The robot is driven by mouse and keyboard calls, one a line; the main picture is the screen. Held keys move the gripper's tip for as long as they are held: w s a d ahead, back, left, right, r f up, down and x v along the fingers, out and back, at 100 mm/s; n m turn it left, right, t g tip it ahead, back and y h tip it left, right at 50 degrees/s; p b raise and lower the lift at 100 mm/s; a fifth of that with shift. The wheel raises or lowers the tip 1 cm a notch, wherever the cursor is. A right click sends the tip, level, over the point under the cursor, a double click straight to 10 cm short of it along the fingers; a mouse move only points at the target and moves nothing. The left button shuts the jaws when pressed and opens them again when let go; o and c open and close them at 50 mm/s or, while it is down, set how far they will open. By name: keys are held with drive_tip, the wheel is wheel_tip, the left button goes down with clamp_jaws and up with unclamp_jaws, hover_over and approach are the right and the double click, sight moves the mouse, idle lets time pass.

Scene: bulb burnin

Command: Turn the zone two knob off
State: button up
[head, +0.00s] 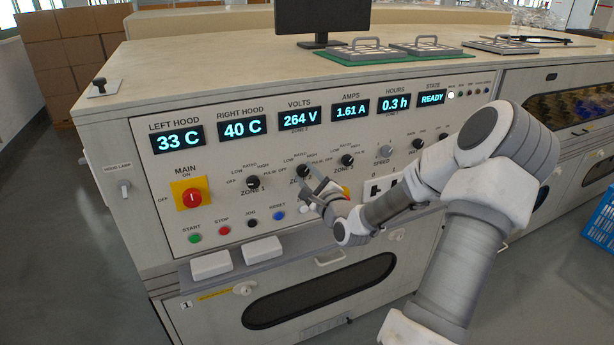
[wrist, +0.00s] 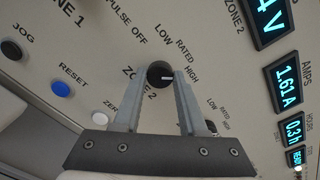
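The zone two knob (wrist: 159,74) is a round black knob on the sloped panel. In the wrist view its white mark points right, toward the HIGH label and away from OFF. My gripper (wrist: 161,76) has one finger on each side of it, and the fingertips appear to touch its sides with no clear gap. In the head view the knob (head: 303,171) is partly covered by my gripper (head: 314,187), which reaches it from the lower right.
The zone one knob (head: 252,182) is left of it and another black knob (head: 347,160) is right. A red main switch (head: 191,196) on a yellow plate and a row of buttons, including blue RESET (wrist: 61,89), lie nearby. Lit displays (head: 299,118) run above.

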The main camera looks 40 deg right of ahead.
clamp_jaws()
drive_tip(key=shift+n, duration=0.3)
drive_tip(key=n, duration=0.4)
drive_tip(key=shift+n, duration=0.4)
drive_tip(key=n+b, duration=0.1)
drive_tip(key=n, duration=0.5)
drive_tip(key=shift+f+b, duration=0.1)
drive_tip(key=shift+b, duration=0.3)
drive_tip(key=n+b, duration=0.2)
drive_tip(key=n, duration=0.2)
drive_tip(key=n+b, duration=0.3)
drive_tip(key=shift+f+n, duration=0.1)
drive_tip(key=shift+n, duration=0.2)
drive_tip(key=n+b, duration=0.3)
drive_tip(key=n, duration=0.1)
drive_tip(key=shift+n+b, duration=0.3)
drive_tip(key=shift+n, duration=0.1)
drive_tip(key=shift+r, duration=0.2)
